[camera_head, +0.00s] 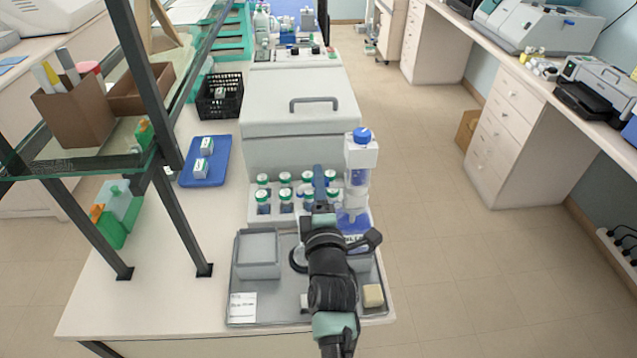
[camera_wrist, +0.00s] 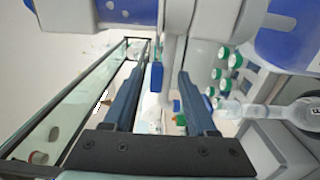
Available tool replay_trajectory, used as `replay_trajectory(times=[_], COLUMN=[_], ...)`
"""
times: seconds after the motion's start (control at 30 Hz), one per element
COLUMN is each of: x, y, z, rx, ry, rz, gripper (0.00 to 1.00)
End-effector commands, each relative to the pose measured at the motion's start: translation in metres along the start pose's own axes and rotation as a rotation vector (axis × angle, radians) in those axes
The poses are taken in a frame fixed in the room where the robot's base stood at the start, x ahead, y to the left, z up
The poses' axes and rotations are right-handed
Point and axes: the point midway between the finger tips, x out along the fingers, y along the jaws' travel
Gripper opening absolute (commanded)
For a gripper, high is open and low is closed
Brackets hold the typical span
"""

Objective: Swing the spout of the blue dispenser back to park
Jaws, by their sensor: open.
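The blue dispenser (camera_head: 357,178) stands upright at the right of the bench, with a blue cap, a white head and a clear barrel over a blue lower part. In the wrist view its blue and white body (camera_wrist: 130,11) fills the top edge, close to my gripper. My gripper (camera_head: 319,180) is just left of the dispenser in the head view. In the wrist view my gripper (camera_wrist: 160,85) is open, with a small blue piece (camera_wrist: 156,76) showing between its fingers. This may be the spout's tip; I cannot tell whether a finger touches it. My arm hides part of the dispenser's base.
A rack of green-capped bottles (camera_head: 285,178) stands left of the dispenser. A grey tray (camera_head: 232,312) with a grey container (camera_head: 257,254) lies in front. A large lidded box (camera_head: 300,115) stands behind. Shelf posts (camera_head: 187,215) rise at left.

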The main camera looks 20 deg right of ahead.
Motion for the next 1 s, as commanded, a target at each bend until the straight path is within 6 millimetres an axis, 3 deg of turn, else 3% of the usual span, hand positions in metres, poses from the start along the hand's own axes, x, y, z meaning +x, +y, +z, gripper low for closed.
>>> replay_trajectory(times=[0.3,0.63,1.0], x=[0.0024,0.0023,0.0024], y=[0.0001,0.0006,0.0019], z=[0.0002,0.0004,0.0004], rx=[0.0,0.0,0.0], ry=[0.0,-0.001,-0.001], rz=[0.0,0.001,0.004], gripper=[0.58,0.0,0.0])
